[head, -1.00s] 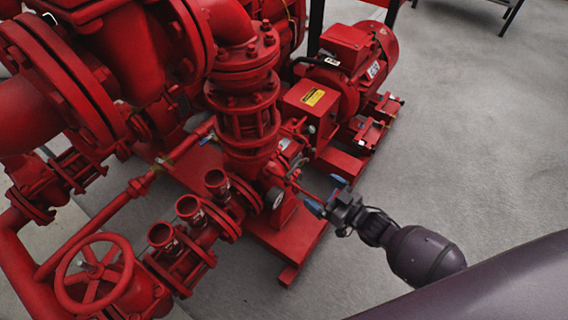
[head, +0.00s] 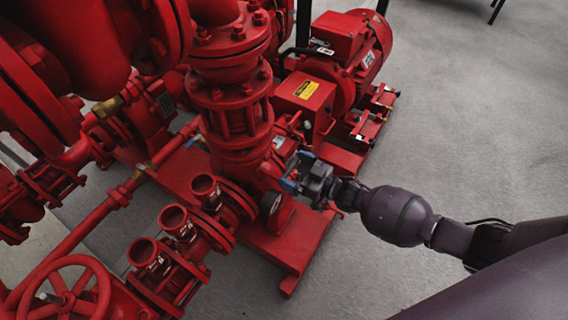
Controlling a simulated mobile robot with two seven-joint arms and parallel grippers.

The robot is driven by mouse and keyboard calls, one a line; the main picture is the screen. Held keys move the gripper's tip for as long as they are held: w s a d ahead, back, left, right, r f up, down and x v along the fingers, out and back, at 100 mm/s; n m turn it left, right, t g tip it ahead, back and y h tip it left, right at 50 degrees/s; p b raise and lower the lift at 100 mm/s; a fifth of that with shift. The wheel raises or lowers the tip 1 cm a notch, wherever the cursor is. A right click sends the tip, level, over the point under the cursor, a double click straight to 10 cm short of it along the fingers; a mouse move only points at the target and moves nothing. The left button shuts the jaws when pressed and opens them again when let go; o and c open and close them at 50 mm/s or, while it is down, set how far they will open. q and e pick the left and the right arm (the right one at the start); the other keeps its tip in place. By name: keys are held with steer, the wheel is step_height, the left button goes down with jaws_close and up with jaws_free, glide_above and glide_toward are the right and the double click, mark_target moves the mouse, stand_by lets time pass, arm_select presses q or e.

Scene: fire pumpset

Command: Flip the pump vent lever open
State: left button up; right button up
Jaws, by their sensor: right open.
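The red pump (head: 237,150) stands on its red base frame, with a red motor (head: 345,50) behind it. My right gripper (head: 290,176) reaches in from the right with its blue-tipped fingers open, close beside the pump casing. The vent lever cannot be made out for certain; the small fittings at the pump's right side are partly hidden behind my gripper. I cannot tell whether the fingers touch anything. My left gripper is not in view.
Several open red pipe stubs (head: 176,221) and a red handwheel (head: 62,295) are at the lower left.

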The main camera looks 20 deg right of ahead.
mark_target(292, 168)
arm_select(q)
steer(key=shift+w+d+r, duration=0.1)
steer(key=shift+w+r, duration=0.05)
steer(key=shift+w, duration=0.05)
arm_select(e)
steer(key=shift+x, duration=1.75)
steer(key=shift+c, duration=0.2)
steer(key=c, duration=1.1)
